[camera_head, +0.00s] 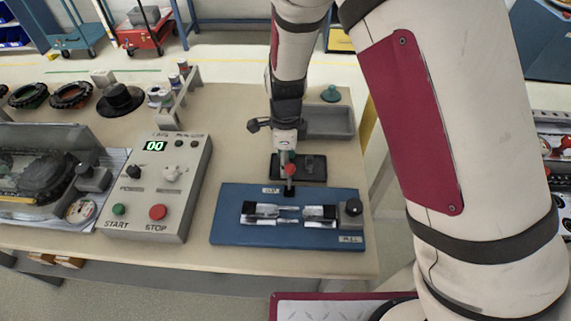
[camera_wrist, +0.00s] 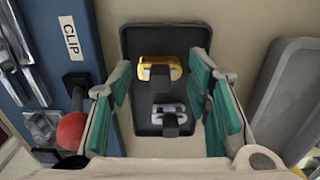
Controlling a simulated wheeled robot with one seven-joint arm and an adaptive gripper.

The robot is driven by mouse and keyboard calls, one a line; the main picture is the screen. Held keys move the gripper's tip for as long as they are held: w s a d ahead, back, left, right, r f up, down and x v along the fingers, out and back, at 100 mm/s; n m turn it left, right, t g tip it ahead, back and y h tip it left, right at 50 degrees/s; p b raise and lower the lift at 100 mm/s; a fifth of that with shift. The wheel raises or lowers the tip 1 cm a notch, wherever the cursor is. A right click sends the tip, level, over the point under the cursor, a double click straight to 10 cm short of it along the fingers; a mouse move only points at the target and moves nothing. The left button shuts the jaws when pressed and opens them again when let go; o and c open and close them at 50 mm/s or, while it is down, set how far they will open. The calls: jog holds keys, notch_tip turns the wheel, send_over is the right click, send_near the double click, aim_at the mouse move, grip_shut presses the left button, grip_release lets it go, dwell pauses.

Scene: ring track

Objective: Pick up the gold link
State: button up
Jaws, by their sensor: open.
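The gold link (camera_wrist: 158,67) lies at the upper part of a dark tray (camera_wrist: 164,38) in the wrist view, around a small dark post. A silver link (camera_wrist: 169,117) lies below it in the same tray, also around a dark post. My gripper (camera_wrist: 161,88) is open above the tray, its green-padded fingers on either side of the links, with nothing between them held. In the head view the tray (camera_head: 313,167) sits behind the blue fixture, and my gripper (camera_head: 288,168) reaches down over its left part. The links cannot be made out there.
The blue fixture (camera_head: 229,220) carries metal clamp parts, and its red knob (camera_wrist: 71,131) stands close to the left finger. A grey bin (camera_head: 328,122) lies behind the tray, at the right in the wrist view. The control box (camera_head: 143,207) stands at left.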

jog(key=c, duration=0.9)
